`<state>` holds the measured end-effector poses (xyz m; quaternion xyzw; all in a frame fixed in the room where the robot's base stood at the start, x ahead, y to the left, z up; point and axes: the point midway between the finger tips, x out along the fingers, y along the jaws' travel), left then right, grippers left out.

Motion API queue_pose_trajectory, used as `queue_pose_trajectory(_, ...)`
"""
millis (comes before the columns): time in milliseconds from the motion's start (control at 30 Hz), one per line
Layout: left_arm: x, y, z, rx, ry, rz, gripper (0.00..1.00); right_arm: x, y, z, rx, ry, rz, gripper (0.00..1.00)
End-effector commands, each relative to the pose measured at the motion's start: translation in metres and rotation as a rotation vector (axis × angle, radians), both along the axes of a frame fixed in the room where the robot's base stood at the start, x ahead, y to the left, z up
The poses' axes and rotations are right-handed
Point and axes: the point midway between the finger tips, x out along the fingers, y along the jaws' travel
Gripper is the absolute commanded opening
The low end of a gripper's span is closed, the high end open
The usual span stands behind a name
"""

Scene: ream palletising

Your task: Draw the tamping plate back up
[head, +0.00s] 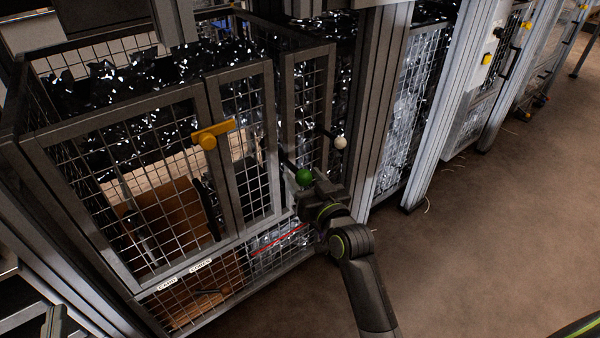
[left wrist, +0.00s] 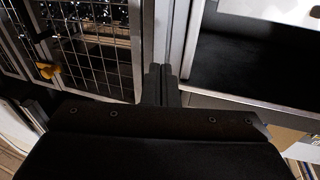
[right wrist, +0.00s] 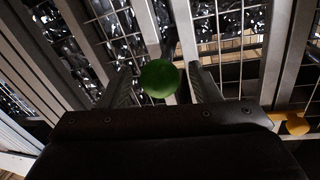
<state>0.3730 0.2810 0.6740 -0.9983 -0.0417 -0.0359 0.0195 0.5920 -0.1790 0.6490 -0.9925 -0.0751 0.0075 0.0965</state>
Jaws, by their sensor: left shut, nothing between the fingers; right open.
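A green ball knob (head: 304,177) sits on a dark lever at the front of the mesh cage. My right gripper (head: 311,190) is right at it. In the right wrist view the green knob (right wrist: 158,78) shows between the two spread fingers, with gaps at both sides. A white ball knob (head: 341,143) on a second lever is above and to the right. A brown board (head: 165,222) lies behind the mesh; I cannot tell whether it is the tamping plate. My left gripper (left wrist: 161,72) is shut and empty, and shows only in the left wrist view.
The cage door has a yellow latch (head: 212,134), and dark, glittering scrap fills the cage behind. A pale upright post (head: 440,110) stands to the right of the levers. The brown floor (head: 490,230) on the right is clear.

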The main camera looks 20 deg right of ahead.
Motion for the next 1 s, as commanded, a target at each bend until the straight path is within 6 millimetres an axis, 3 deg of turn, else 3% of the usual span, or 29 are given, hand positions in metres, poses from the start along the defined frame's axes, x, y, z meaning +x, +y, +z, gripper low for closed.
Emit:
queue_pose_trajectory(233,-0.001,-0.001,0.022,0.031,-0.124,-0.001,0.00,0.023,0.003,0.000,-0.002,-0.001,0.000,0.57)
queue_pose_trajectory(600,-0.001,-0.002,0.027,0.036,-0.147,-0.002,0.00,0.027,0.004,0.000,-0.001,0.000,-0.001,0.57)
queue_pose_trajectory(1000,-0.001,-0.002,0.027,0.036,-0.146,-0.002,0.00,0.027,0.004,0.000,-0.001,0.000,-0.001,0.04)
